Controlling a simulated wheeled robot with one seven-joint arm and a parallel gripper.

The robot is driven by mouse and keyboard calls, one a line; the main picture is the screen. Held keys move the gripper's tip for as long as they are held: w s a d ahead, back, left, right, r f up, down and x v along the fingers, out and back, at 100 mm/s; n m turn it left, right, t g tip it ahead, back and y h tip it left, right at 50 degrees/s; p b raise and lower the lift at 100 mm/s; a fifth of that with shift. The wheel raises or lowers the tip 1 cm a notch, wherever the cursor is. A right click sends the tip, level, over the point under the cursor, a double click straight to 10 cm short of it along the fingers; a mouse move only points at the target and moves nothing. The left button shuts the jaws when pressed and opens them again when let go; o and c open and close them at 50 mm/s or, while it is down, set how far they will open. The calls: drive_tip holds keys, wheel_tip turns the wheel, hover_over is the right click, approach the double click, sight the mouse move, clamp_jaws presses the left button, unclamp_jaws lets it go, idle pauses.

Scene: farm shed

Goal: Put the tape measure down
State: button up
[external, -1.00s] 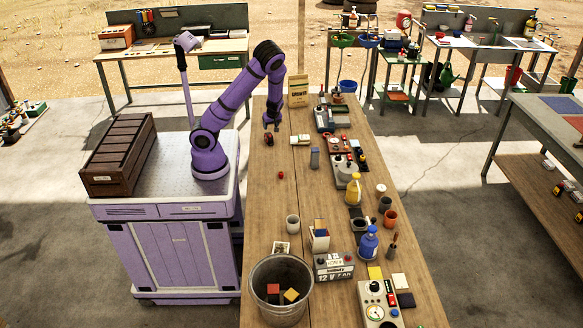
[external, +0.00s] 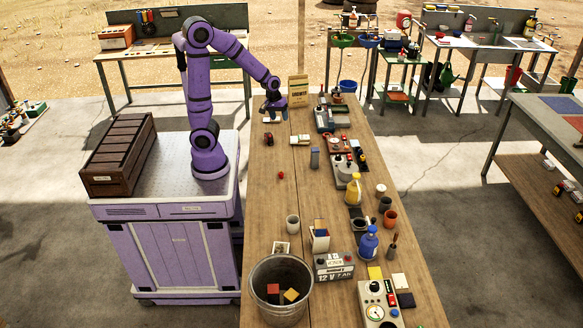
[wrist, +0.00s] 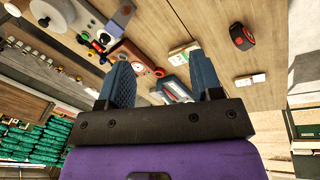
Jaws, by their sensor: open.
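The tape measure, a small dark red and black block (external: 268,139), rests on the long wooden table near its left edge. In the wrist view it is the red and black thing (wrist: 242,37) at the upper right, outside the fingers.
The wooden table (external: 265,215) has bare wood around the tape measure. A small red ball (external: 281,175), a pale stack (external: 300,140) and a grey block (external: 315,158) lie nearby. Tools and bottles crowd the right side.

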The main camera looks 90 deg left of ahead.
drive_tip(key=s+d+r+m+t, duration=0.2)
drive_tip(key=s+d+r+m, duration=1)
drive_tip(key=r, duration=0.4)
drive_tip(key=shift+s+d+t, duration=0.4)
drive_tip(key=shift+s+d, duration=0.1)
drive_tip(key=shift+s, duration=0.75)
